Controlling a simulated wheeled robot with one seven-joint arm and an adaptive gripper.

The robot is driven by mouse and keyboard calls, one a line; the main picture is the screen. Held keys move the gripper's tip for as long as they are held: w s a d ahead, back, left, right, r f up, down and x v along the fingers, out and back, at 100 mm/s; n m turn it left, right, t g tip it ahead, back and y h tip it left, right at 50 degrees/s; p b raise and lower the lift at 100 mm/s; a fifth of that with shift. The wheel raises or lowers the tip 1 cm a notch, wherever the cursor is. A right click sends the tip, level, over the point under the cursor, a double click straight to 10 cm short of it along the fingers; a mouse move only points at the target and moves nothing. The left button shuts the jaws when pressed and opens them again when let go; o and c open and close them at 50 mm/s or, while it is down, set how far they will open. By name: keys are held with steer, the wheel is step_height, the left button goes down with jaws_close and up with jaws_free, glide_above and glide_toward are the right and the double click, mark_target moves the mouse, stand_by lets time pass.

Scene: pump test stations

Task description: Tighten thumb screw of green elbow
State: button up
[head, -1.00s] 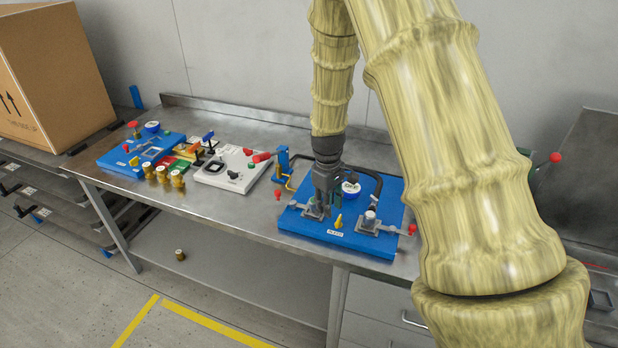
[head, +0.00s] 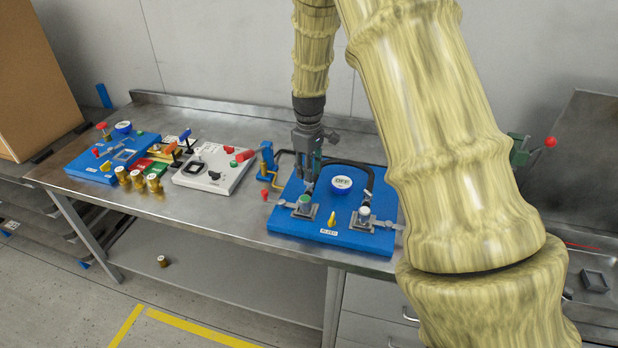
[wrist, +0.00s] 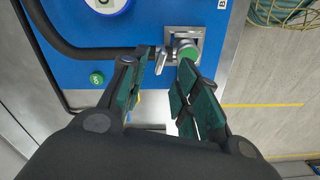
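The green elbow shows as a round green top (head: 305,200) on a grey fitting and square plate at the left front of the blue board (head: 290,226). In the wrist view its green top (wrist: 187,53) sits on the grey plate. A small grey wing-like piece, seemingly the thumb screw (wrist: 161,61), stands just left of it. My gripper (head: 308,188) is just behind and above the elbow. In the wrist view my gripper (wrist: 168,76) has its fingers apart, with the grey piece near the gap. I cannot tell whether a finger touches anything.
A second fitting (head: 363,215) with a grey lever stands to the right. A white panel (head: 213,170) and brass parts (head: 138,180) lie left.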

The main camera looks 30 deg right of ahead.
mark_target(309, 184)
steer(key=shift+f+p, duration=0.55)
steer(key=shift+f, duration=1.7)
steer(key=shift+c, duration=0.4)
jaws_close()
